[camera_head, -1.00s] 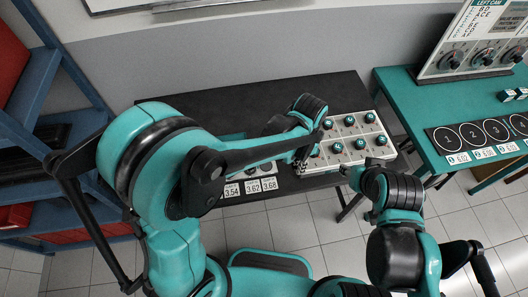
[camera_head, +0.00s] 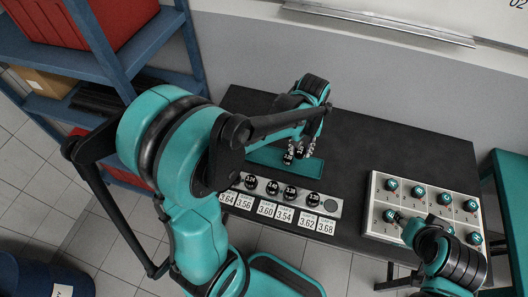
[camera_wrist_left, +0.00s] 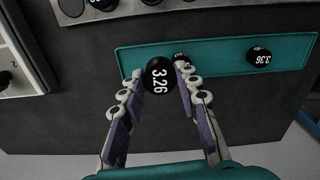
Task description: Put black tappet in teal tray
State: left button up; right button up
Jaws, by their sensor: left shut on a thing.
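My left gripper (camera_head: 299,154) is over the teal tray (camera_head: 270,163) on the dark table. In the left wrist view its fingers (camera_wrist_left: 161,96) are shut on a black tappet (camera_wrist_left: 159,78) marked 3.26, held in front of the near part of the teal tray (camera_wrist_left: 215,58). Another black tappet (camera_wrist_left: 259,57) lies in the tray at the right, and one more (camera_wrist_left: 181,59) is partly hidden behind the held one. My right gripper (camera_head: 399,217) is at the white box; its fingers are too small to read.
A grey rack (camera_head: 326,207) with several black tappets and number labels (camera_head: 285,215) lies in front of the tray. A white box (camera_head: 410,230) with teal-topped pieces stands to the right. The table between tray and box is clear (camera_head: 365,150).

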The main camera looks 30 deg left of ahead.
pick_arm(q)
jog(key=b, duration=0.3)
send_over(267, 156)
jog(key=shift+n, duration=0.3)
notch_tip(267, 156, down, 7)
jog(key=shift+w+r, duration=0.1)
jog(key=shift+a+f+b, duration=0.1)
jog(key=shift+f+b, duration=0.7)
jog(key=shift+f, duration=1.3)
jog(key=shift+f, duration=0.2)
jog(key=o, duration=1.2)
jog(key=shift+c, duration=0.2)
jog(key=shift+r, duration=0.1)
